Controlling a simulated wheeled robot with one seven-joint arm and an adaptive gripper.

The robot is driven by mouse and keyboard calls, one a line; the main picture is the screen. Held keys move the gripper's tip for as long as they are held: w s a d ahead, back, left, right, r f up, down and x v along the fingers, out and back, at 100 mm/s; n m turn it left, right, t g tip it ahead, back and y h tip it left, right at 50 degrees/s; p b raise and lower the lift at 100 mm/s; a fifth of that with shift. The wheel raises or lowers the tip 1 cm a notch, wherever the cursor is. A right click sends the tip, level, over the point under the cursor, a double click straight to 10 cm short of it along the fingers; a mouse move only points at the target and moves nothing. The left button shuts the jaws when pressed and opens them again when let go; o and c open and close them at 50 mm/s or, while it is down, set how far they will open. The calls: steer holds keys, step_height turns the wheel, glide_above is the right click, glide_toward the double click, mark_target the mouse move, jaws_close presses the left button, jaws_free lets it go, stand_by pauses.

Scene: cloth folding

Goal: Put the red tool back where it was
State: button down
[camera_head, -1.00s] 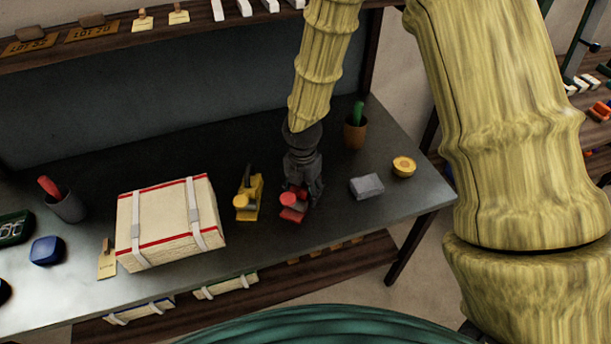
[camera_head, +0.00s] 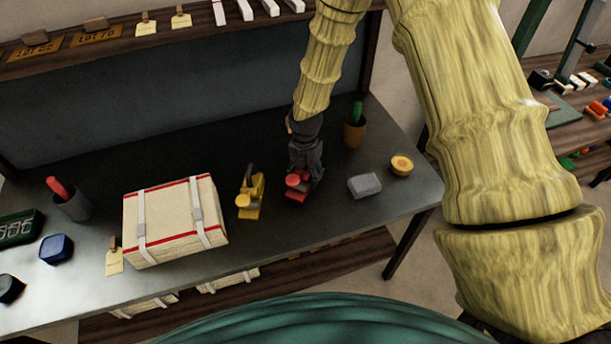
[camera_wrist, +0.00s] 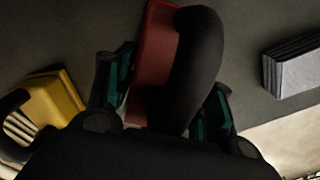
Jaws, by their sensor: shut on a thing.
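The red tool (camera_head: 296,184) has a red body and a dark handle. It stands on the grey table (camera_head: 330,225), or very close above it; I cannot tell which. It is just right of a similar yellow tool (camera_head: 250,196). My gripper (camera_head: 303,165) points down over the red tool and is shut on it. In the wrist view the red body (camera_wrist: 156,60) and its black curved handle (camera_wrist: 197,60) lie between the two fingers (camera_wrist: 160,105). The gripper hides part of the tool in the head view.
A strapped white box (camera_head: 175,220) lies left of the yellow tool. A grey block (camera_head: 365,186), a round yellow item (camera_head: 401,165) and a potted cactus (camera_head: 354,132) are to the right. A grey cup (camera_head: 72,203) holds a red item. The table's right front is clear.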

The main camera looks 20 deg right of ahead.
steer(key=shift+f, duration=0.75)
steer(key=shift+f, duration=0.1)
steer(key=c, duration=0.6)
jaws_free()
steer(key=shift+o, duration=0.2)
steer(key=shift+r+b, duration=1.6)
steer(key=shift+r, duration=4.5)
